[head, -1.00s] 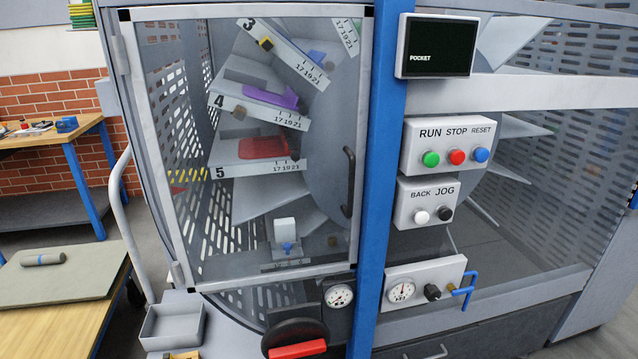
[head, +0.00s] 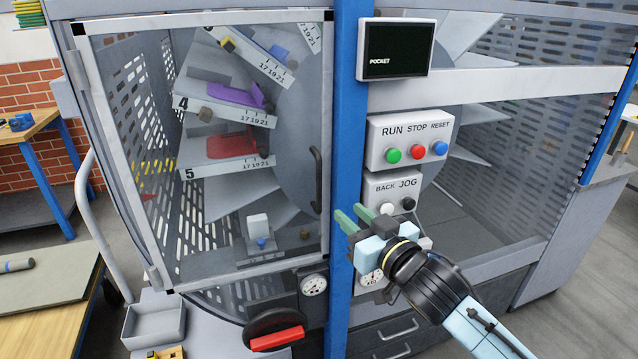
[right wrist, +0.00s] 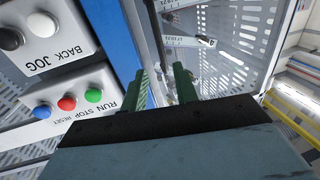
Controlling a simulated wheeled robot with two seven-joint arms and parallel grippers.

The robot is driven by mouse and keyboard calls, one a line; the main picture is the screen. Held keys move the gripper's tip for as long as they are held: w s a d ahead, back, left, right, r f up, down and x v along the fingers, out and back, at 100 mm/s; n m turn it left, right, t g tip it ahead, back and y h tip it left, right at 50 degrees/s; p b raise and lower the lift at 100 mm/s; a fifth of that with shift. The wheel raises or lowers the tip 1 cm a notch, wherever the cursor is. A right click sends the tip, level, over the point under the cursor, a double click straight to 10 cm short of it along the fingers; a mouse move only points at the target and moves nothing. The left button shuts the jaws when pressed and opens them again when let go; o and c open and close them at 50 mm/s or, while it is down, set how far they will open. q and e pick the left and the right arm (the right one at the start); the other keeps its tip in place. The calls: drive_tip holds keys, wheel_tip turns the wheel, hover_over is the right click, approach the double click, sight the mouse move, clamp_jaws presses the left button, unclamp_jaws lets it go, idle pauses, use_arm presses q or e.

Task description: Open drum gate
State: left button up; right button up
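The drum gate (head: 200,17) is a clear panel in a pale metal frame, shut over the drum in the head view. Its dark curved handle (head: 317,180) stands upright near the gate's right edge, beside the blue post (head: 346,120). My right gripper (head: 355,215) is in front of the blue post, to the right of and slightly below the handle. Its two green fingers are apart, and it appears empty. The open fingers also show in the right wrist view (right wrist: 163,80), pointing toward the gate side. My left gripper is not in view.
The RUN, STOP, RESET panel (head: 408,134) and BACK, JOG box (head: 378,185) sit close by the right gripper. A red-handled wheel (head: 277,338) and a gauge (head: 313,285) are below the gate. A wooden table (head: 50,325) stands left.

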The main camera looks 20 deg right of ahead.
sight(320, 186)
drive_tip(key=p+x, duration=0.1)
drive_tip(key=x, duration=1.2)
drive_tip(key=shift+f, duration=0.1)
clamp_jaws()
